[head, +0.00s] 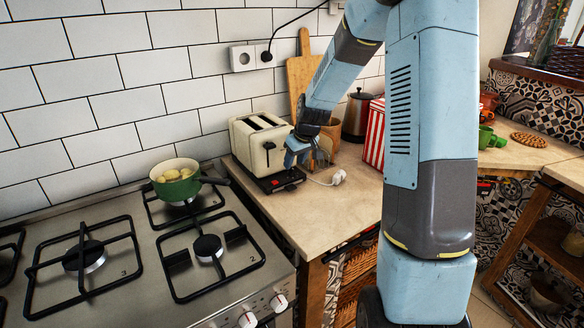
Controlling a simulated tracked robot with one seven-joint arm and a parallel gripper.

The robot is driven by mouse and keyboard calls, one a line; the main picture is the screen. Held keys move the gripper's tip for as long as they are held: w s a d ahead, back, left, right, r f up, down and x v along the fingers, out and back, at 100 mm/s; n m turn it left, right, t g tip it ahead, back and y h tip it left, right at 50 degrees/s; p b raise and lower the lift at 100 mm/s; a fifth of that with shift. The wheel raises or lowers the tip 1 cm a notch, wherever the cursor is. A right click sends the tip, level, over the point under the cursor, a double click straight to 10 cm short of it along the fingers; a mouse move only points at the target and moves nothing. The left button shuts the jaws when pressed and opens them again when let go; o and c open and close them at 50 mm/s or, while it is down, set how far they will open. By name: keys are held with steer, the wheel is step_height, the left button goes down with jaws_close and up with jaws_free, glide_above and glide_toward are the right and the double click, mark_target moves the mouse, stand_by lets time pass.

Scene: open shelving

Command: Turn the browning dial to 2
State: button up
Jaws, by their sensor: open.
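The cream toaster (244,139) stands on the counter against the tiled wall, its two slots on top and a dark lever on its front face. A dark base (268,184) with a small red mark lies at its foot. My gripper (291,180) is open, low in front of the toaster's right front corner, pointing down. It holds nothing that I can see. I cannot make out the browning dial; it is too small or hidden by my gripper. I cannot tell whether the fingers touch the toaster.
A white plug (339,177) with its cord lies right of my gripper. A gas hob (150,255) with a green pot of yellow food (177,187) is at left. A cutting board (302,76), copper kettle (356,116) and red-striped box (375,135) stand behind. The front counter (310,215) is clear.

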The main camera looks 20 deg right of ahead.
mark_target(292, 169)
steer(key=shift+x, duration=1.85)
jaws_close()
steer(key=shift+a+m+h, duration=0.15)
steer(key=shift+m+h, duration=0.45)
steer(key=shift+m, duration=1.4)
jaws_free()
